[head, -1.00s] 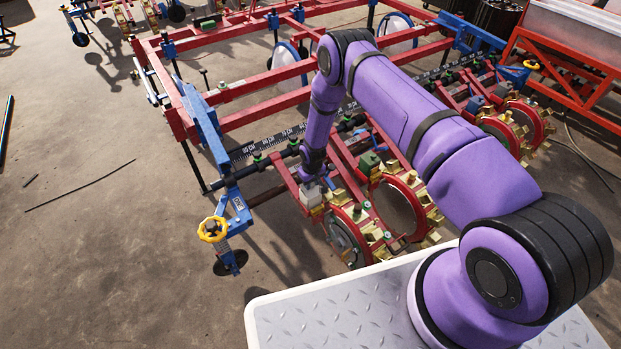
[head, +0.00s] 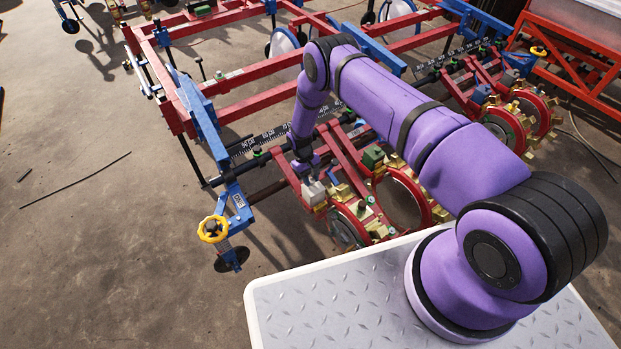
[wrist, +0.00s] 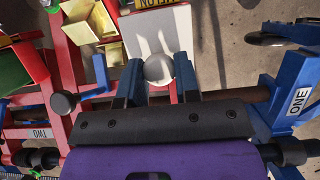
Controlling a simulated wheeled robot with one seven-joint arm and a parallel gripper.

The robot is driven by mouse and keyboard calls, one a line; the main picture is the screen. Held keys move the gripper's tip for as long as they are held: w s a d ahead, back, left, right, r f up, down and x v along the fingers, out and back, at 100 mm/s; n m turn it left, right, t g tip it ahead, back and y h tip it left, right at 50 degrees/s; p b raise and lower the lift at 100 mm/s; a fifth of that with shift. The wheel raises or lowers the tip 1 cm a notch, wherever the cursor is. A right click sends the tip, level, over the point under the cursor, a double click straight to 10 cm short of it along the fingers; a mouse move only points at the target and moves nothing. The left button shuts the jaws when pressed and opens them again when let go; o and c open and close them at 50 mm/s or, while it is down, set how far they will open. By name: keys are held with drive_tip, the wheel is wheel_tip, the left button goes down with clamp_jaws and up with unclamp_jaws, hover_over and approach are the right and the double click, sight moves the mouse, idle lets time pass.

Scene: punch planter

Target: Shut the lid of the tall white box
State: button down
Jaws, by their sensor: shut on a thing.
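The tall white box (head: 313,191) stands small on the red planter row unit, just beyond the tray, in the head view. In the wrist view its white surface (wrist: 145,35) fills the top middle, with a round grey knob (wrist: 158,68) at its near side. My gripper (wrist: 158,77) has one dark blue finger on each side of the knob and is shut on it. In the head view my gripper (head: 306,170) is at the box's top, its fingers too small to make out. I cannot tell how far the lid stands open.
A green box (head: 373,157) sits on the neighbouring unit to the right. Red frame bars and blue brackets crowd around my arm. A yellow handwheel (head: 212,229) is at the planter's left front. Bare floor (head: 90,240) lies to the left.

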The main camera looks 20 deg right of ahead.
drive_tip(key=shift+f, duration=0.1)
drive_tip(key=c, duration=0.8)
unclamp_jaws()
drive_tip(key=v, duration=1)
drive_tip(key=shift+w+r, duration=0.1)
drive_tip(key=shift+r, duration=0.3)
